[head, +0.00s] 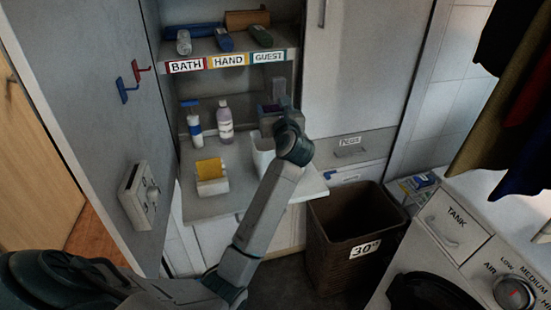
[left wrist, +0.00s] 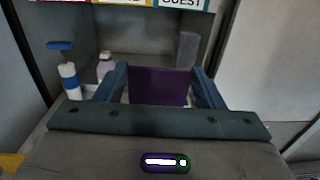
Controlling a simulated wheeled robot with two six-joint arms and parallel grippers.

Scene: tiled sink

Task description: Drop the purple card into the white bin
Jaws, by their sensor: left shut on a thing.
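The purple card (left wrist: 158,87) is upright between the fingers of my left gripper (left wrist: 160,88), which is shut on it. In the head view, my left gripper (head: 272,108) is over the right part of the cabinet's counter, and only a little purple shows there. The white bin (head: 262,160) stands on the counter below and just in front of the gripper, partly hidden by my left arm. The inside of the bin is hard to see. The card is above the bin's rim level, apart from it. My right gripper is not in view.
A pump bottle (head: 195,125), a second bottle (head: 225,120) and a white holder with yellow cards (head: 211,178) stand left of the bin. The labelled shelf (head: 228,60) is above. A brown basket (head: 340,225) stands on the floor at right.

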